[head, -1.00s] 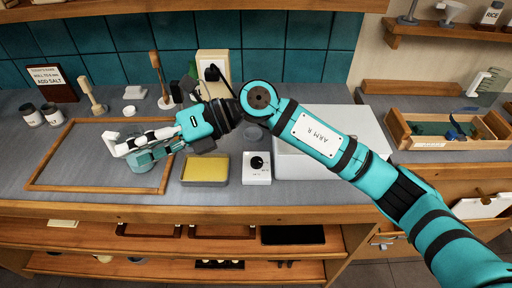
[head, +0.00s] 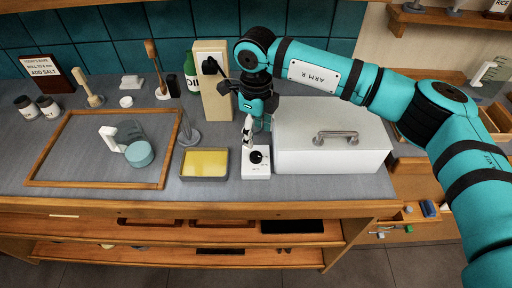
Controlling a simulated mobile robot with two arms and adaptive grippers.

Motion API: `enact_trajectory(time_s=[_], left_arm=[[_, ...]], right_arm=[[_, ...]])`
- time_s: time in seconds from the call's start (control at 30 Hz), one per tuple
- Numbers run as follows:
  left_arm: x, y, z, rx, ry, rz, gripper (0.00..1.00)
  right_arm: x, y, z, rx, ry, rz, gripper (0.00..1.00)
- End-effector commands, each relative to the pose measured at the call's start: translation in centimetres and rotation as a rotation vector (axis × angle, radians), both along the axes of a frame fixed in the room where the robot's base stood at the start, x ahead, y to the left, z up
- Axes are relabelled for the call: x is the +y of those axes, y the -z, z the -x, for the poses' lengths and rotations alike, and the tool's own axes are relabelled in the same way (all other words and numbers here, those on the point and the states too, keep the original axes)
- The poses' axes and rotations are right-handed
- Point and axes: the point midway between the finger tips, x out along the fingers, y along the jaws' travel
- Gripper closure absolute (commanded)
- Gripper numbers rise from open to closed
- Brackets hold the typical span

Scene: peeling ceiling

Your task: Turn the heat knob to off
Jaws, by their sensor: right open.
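The heat knob (head: 256,157) is a small black round knob on a white control box (head: 257,172) on the counter. In the head view, my right gripper (head: 247,138) points down just above and behind the knob, at the box's back edge. Its jaws are open, with nothing seen between them. Whether a finger touches the box or knob cannot be told. The knob's mark is too small to read. My left gripper is not in view.
A tray with a yellow sponge (head: 205,163) sits close left of the box. A white lidded case (head: 331,160) stands close right. A tall beige block (head: 213,88) stands behind.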

Motion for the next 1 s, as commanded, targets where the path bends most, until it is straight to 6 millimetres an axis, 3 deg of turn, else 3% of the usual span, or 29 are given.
enact_trajectory(time_s=[0.2,0.4,0.6,0.83,1.0], left_arm=[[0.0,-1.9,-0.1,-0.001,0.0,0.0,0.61],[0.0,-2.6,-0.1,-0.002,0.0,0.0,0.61],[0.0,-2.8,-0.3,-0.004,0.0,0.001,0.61],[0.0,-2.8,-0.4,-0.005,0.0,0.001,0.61],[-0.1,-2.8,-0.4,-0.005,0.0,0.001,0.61]], right_arm=[[0.1,4.5,0.1,0.005,-0.001,-0.001,0.45],[0.0,7.5,0.1,0.003,0.0,-0.002,0.45],[0.1,8.8,0.1,0.001,-0.001,-0.002,0.45],[0.1,8.9,0.0,0.0,-0.001,-0.001,0.45],[0.1,8.8,0.0,0.001,-0.001,-0.003,0.64]])
